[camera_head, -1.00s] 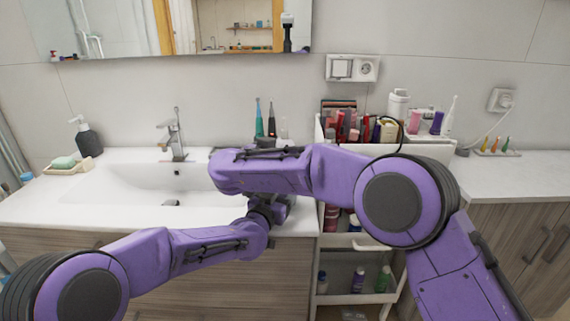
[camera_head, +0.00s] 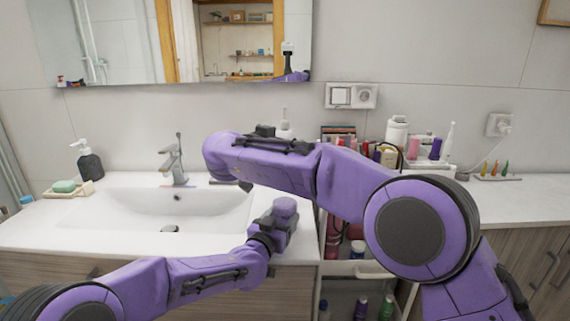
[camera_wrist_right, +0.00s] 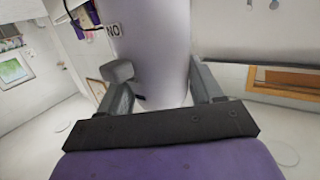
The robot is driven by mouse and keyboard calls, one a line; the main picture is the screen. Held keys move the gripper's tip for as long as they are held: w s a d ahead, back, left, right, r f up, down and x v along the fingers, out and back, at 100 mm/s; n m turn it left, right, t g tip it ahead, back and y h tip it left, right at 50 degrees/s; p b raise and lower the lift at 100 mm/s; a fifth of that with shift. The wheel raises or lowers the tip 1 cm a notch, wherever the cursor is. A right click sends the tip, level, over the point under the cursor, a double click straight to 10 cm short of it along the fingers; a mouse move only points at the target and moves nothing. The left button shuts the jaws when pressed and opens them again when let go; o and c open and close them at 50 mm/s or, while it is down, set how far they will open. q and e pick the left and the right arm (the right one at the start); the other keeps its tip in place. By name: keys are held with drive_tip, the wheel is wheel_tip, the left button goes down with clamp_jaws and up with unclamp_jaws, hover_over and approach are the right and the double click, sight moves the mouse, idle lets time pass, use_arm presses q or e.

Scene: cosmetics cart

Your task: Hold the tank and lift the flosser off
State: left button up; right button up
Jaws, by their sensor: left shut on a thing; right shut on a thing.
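The pale top of the flosser (camera_head: 285,128) shows above my right forearm in the head view; the forearm hides its lower part. The right wrist view shows a pale, rounded body, the flosser (camera_wrist_right: 152,45), between the two grey fingers of my right gripper (camera_wrist_right: 160,95), which is shut on it. My left gripper (camera_head: 274,228) is at the counter's front edge, right of the sink, shut on a small purple-grey rounded piece, seemingly the tank (camera_head: 286,207). The tank and the visible top of the flosser are apart in the picture, with my right forearm between them.
The sink (camera_head: 170,212) lies to the left, with a tap (camera_head: 175,160), soap dispenser (camera_head: 88,162) and soap dish (camera_head: 68,190). A cart (camera_head: 352,268) with bottles and cosmetics stands to the right, partly behind my right arm. The right-hand counter (camera_head: 500,198) is mostly clear.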

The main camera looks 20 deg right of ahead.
use_arm(q)
drive_tip(key=o, duration=1.1)
drive_tip(key=shift+o, duration=0.2)
